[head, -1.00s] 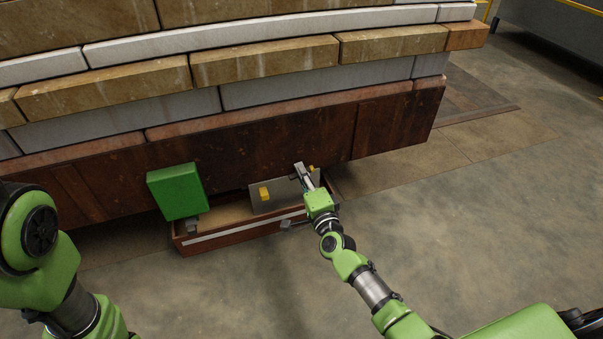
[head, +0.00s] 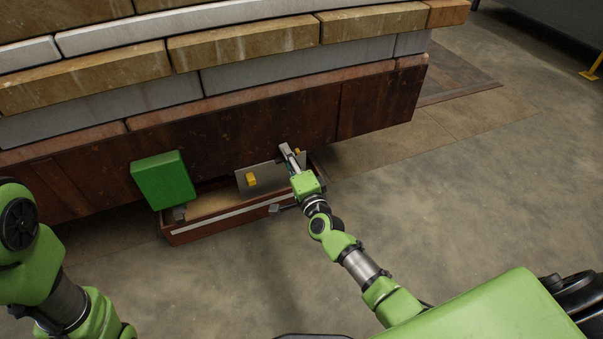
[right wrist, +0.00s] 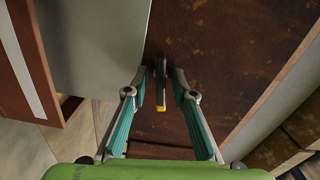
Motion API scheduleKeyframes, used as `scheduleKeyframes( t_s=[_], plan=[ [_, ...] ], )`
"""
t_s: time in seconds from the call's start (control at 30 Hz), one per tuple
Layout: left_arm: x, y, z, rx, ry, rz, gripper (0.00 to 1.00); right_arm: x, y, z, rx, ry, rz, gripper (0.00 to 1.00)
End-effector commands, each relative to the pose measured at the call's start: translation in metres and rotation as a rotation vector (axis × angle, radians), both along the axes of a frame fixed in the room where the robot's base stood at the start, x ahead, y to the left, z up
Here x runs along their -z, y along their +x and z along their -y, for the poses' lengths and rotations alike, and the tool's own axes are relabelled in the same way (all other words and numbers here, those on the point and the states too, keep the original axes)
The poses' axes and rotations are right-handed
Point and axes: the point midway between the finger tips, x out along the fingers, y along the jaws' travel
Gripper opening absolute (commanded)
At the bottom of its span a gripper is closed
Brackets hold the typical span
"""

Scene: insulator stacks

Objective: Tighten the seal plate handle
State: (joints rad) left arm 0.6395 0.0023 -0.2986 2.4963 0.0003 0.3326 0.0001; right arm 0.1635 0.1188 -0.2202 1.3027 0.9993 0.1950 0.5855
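The grey seal plate (head: 268,179) stands in a rust-brown trough (head: 190,236) under the stack. A yellow handle (head: 251,179) shows on its face. My right gripper (head: 286,150) is at the plate's right end, beside a small yellow part (head: 298,152). In the right wrist view the plate (right wrist: 95,40) is at the left. There, a dark handle with a yellow end (right wrist: 161,88) lies between the fingertips of my right gripper (right wrist: 160,78). My left gripper is not in view; only the left arm shows.
A green box (head: 163,180) stands at the trough's left end. The rusty base (head: 240,140) of the brick stack overhangs the trough from behind. The concrete floor (head: 450,200) to the right is clear.

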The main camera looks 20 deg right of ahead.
Motion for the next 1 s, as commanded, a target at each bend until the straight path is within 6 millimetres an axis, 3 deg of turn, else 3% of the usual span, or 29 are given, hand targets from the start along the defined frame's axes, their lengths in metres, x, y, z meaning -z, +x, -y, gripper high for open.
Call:
scheduleKeyframes(
  t_s=[0.17,0.43,1.0],
  plan=[
    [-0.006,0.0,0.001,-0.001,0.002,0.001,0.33,-0.003,0.001,0.001,0.002,-0.153,0.007,0.25],
    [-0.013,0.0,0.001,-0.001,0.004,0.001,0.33,-0.002,0.001,0.001,0.001,-0.542,0.02,0.25],
    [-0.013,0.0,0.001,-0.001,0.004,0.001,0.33,-0.001,0.0,0.0,-0.001,-1.247,0.045,0.25]
  ],
)
